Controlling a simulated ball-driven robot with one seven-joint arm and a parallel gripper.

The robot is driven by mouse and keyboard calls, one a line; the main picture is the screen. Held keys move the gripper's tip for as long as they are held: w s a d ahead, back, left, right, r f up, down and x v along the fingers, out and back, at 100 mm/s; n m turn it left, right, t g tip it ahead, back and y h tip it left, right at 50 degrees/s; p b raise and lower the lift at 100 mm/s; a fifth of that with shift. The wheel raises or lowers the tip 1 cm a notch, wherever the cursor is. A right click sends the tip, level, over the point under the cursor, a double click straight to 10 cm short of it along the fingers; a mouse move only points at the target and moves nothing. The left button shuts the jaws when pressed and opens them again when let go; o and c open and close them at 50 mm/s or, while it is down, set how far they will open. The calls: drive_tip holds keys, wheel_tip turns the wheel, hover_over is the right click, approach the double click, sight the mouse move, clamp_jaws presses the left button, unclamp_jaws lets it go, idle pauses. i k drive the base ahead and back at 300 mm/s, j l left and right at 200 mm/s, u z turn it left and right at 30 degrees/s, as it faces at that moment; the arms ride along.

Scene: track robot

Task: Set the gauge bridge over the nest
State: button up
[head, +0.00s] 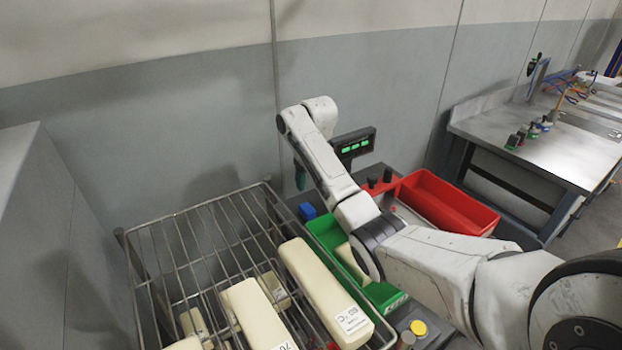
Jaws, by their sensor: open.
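My gripper (299,174) hangs behind my bent arm, beside the display post. Only a dark teal part of it shows; the rest is hidden by my wrist. I see nothing held in it. Several long cream blocks lie on a wire rack (165,222). The nearest whole one (322,292) bears a white label, and another (252,312) lies to its left. I cannot tell if any of these is the gauge bridge. A fixture with black knobs (387,176) stands behind my forearm; I cannot make out the nest there.
A green bin (325,232) holds a cream piece, partly behind my arm. A red bin (455,204) looks empty. A dark display (354,146) with green readouts stands near the wall. A yellow button (418,328) is in front. A metal workbench (560,150) stands at right.

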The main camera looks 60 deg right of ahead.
sight(389, 184)
drive_tip(key=z, duration=1.45)
